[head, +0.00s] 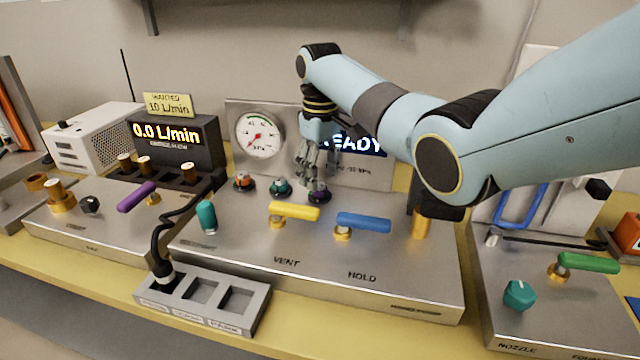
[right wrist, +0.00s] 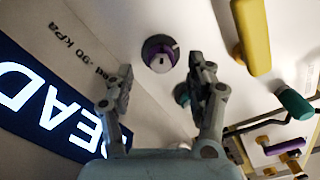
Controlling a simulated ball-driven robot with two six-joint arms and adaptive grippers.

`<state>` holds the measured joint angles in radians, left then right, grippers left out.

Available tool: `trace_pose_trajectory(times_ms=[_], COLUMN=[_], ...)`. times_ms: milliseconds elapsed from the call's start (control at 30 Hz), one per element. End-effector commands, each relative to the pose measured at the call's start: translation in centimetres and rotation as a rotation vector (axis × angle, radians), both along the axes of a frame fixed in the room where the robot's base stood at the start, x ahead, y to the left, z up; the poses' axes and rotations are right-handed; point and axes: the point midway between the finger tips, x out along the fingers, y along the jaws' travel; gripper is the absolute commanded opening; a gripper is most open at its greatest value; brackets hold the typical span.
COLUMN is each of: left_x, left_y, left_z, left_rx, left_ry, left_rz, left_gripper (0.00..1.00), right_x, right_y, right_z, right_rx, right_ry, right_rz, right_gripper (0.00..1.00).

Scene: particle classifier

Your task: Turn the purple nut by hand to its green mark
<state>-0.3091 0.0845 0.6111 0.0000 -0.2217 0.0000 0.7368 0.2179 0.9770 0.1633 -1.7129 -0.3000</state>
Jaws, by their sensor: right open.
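The purple nut (head: 319,193) sits on the metal console, at the right end of a row of three round nuts below the gauge panel. In the right wrist view the purple nut (right wrist: 158,55) has a pale centre and a dark surround; I cannot make out a green mark. My right gripper (head: 311,178) points down just above the nut in the head view, partly covering it. In the right wrist view its fingers (right wrist: 160,80) are apart, with nothing between them, and the nut shows just beyond the tips. My left gripper is not in view.
The teal nut (head: 280,186) and orange nut (head: 243,181) stand close by on the left. A yellow lever (head: 295,211) and blue lever (head: 364,222) lie in front. The round gauge (head: 259,135) and READY display (head: 362,143) stand behind.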

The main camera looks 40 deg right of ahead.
Motion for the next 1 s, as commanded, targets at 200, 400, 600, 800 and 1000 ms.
trace_pose_trajectory(times_ms=[200,400,600,800,1000], left_x=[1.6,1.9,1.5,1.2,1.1], left_y=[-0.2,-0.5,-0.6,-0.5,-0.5], left_z=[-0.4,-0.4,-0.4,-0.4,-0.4], left_rx=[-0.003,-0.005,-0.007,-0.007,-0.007], left_ry=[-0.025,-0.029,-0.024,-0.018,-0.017], left_rz=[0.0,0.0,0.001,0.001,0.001], left_gripper=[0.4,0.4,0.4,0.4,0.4], right_x=[0.0,0.0,0.0,0.0,0.0], right_y=[0.1,0.1,0.1,0.1,0.1], right_z=[-2.7,-3.0,-3.0,-3.0,-3.0], right_rx=[0.001,0.0,0.0,0.0,0.001], right_ry=[0.001,-0.001,-0.001,-0.001,0.0], right_rz=[0.0,0.001,0.001,0.001,0.001], right_gripper=[0.56,0.56,0.48,0.22,0.0])
